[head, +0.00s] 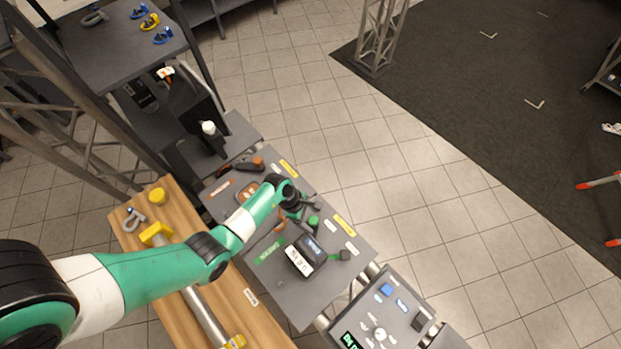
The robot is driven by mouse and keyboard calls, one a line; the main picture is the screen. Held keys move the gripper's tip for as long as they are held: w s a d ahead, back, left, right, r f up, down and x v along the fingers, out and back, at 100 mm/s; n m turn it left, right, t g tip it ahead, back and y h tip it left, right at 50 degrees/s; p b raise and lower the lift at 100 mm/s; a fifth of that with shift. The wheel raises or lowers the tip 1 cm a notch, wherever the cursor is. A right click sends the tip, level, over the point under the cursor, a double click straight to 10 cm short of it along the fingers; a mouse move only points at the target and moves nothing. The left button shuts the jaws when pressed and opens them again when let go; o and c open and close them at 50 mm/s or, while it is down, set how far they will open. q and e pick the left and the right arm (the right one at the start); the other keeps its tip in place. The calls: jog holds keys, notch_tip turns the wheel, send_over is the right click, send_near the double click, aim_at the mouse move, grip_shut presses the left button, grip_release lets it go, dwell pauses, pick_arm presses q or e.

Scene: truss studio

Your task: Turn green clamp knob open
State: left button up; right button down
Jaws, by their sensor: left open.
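The green clamp knob (314,221) is a small green piece on the grey panel (326,286) in the middle of the view. My left arm comes in from the left, and my left gripper (303,209) is over the panel, just above and left of the knob in the picture. The gripper is open. Its fingers are small and dark here, so I cannot tell whether they touch the knob or are apart from it. The clamp body around the knob is partly hidden by the gripper. My right gripper is not in view.
A dark box with a white label (301,262) sits on the panel close below the knob. A control panel with a blue button (386,290) stands at lower right. A wooden bench (180,211) with yellow parts is at left. A grey shelf (112,52) holds coloured shackles.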

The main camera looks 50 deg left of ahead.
pick_arm(q)
grip_shut()
dwell(0.3)
jog(key=shift+r, duration=0.1)
dwell(1.0)
